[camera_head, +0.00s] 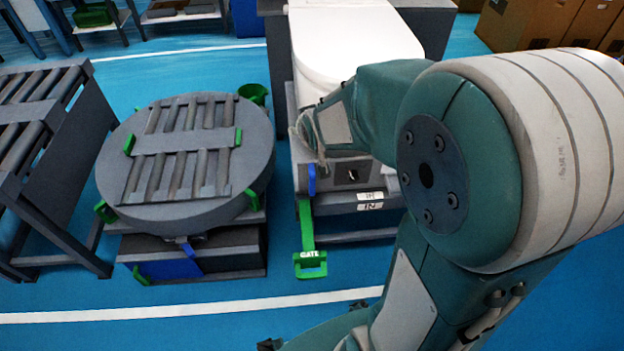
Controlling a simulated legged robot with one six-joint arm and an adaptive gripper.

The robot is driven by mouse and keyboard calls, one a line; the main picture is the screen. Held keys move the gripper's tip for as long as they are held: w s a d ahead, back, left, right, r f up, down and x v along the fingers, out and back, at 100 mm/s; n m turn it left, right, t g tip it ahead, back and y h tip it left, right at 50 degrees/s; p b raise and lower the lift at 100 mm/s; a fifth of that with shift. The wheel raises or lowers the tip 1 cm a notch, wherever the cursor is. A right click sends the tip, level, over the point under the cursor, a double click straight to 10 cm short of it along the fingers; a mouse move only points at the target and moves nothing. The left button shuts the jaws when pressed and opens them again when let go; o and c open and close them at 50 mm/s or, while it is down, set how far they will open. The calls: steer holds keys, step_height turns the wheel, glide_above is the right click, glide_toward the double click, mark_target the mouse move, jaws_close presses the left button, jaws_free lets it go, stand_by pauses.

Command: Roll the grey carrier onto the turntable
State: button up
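The turntable (255,165) is a round dark grey disc with rows of rollers and green stops, left of centre. A white toilet (350,40) stands to its right on a grey carrier (300,155), whose front shows partly behind my arm. My gripper (308,140) is at the carrier's front left corner, beside the toilet. Its fingers are small and partly hidden, so I cannot tell whether they are open or touching the carrier.
A green lever marked GATE (310,262) hangs in front of the carrier's stand. A blue tab (311,180) is above it. A roller conveyor (75,130) stands at the left. Cardboard boxes (530,22) are at the back right. Blue floor is clear in front.

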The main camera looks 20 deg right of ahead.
steer(key=s+a+r+g, duration=0.1)
steer(key=s+a+r, duration=0.15)
steer(key=s, duration=0.45)
steer(key=s+a+r+g, duration=0.1)
steer(key=s+r, duration=0.3)
steer(key=s, duration=0.2)
steer(key=t, duration=0.7)
glide_above(313, 182)
steer(key=s+a, duration=0.1)
steer(key=s, duration=0.1)
step_height(313, 182, down, 29)
steer(key=s+f+m+t, duration=0.1)
steer(key=s+f+t, duration=0.1)
steer(key=s+f, duration=0.3)
steer(key=s+f+t, duration=0.1)
steer(key=s+f, duration=0.2)
steer(key=f, duration=0.4)
steer(key=shift+h, duration=0.3)
steer(key=w, duration=0.7)
steer(key=w+d, duration=0.1)
steer(key=w, duration=0.3)
steer(key=shift+w+d, duration=0.1)
jaws_close()
